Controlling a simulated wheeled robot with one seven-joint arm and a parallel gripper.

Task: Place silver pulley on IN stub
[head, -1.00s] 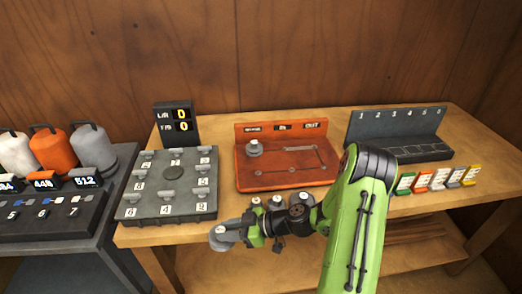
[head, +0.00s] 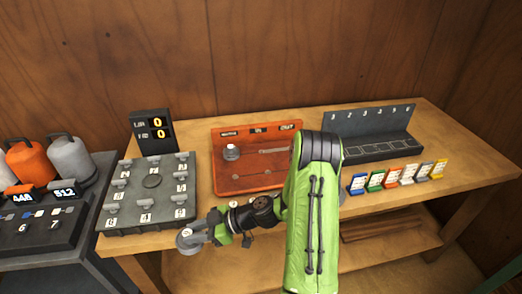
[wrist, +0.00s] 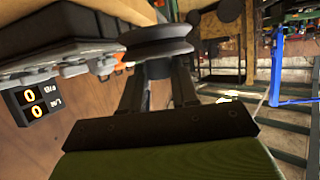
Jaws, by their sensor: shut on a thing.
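My gripper (head: 200,238) is shut on a silver-grey grooved pulley (head: 184,240), held out at the table's front edge, in front of the grey numbered block. In the wrist view the pulley (wrist: 157,38) sits across the fingertips of my gripper (wrist: 157,72). The orange-red board (head: 225,184) stands behind my arm, to the right of the pulley and well apart from it. Its back strip carries an IN label (head: 258,130) in the middle. Another grey pulley (head: 231,153) sits at the board's left. I cannot clearly make out the IN stub.
The grey numbered block (head: 150,215) and a display reading 0 and 0 (head: 151,131) stand left of the board. A dark slotted rack (head: 375,135) and several coloured cards (head: 397,178) are at the right. Small round parts behind my wrist are partly hidden.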

